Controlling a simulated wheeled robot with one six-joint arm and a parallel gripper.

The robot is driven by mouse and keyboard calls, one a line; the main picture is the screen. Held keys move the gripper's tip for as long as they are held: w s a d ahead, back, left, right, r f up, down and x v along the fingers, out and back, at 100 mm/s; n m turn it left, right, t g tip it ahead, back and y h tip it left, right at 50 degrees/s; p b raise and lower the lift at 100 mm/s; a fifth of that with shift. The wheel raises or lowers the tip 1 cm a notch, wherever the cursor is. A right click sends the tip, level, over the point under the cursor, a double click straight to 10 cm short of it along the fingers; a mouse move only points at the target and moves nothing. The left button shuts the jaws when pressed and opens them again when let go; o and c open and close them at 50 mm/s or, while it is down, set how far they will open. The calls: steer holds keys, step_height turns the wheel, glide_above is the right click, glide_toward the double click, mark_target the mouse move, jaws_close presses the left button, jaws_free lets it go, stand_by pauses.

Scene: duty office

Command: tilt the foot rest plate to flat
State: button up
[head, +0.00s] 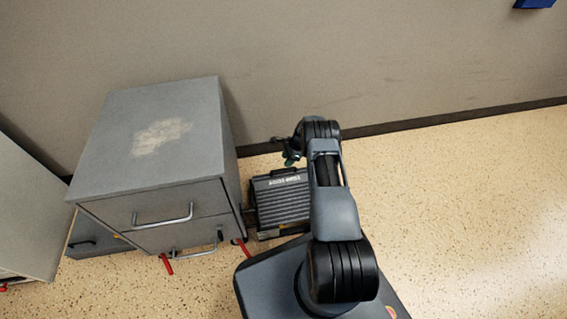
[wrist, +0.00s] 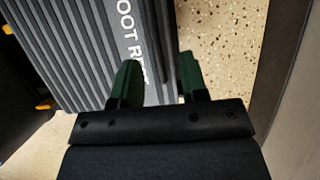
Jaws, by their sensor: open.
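The foot rest plate (head: 282,203) is a dark grey ribbed plate with "FOOT REST" lettering along its far edge. It stands on the floor just right of the cabinet, partly hidden behind my arm. In the wrist view the plate (wrist: 95,50) fills the upper left. My gripper (wrist: 157,75) is open, with its two green fingers apart near the lettered edge. One finger overlaps the plate in the picture and the other lies over the floor beyond the edge. I cannot tell whether either finger touches the plate. In the head view my gripper (head: 291,158) shows at the plate's far side.
A grey drawer cabinet (head: 150,135) with metal handles stands close at the plate's left. Red pieces (head: 167,264) show at the floor by its base. The wall (head: 400,60) is behind. Speckled floor (head: 460,210) on the right is clear.

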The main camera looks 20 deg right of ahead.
steer(key=p+v, duration=0.2)
steer(key=v, duration=0.6)
steer(key=shift+a, duration=0.1)
stand_by(0.3)
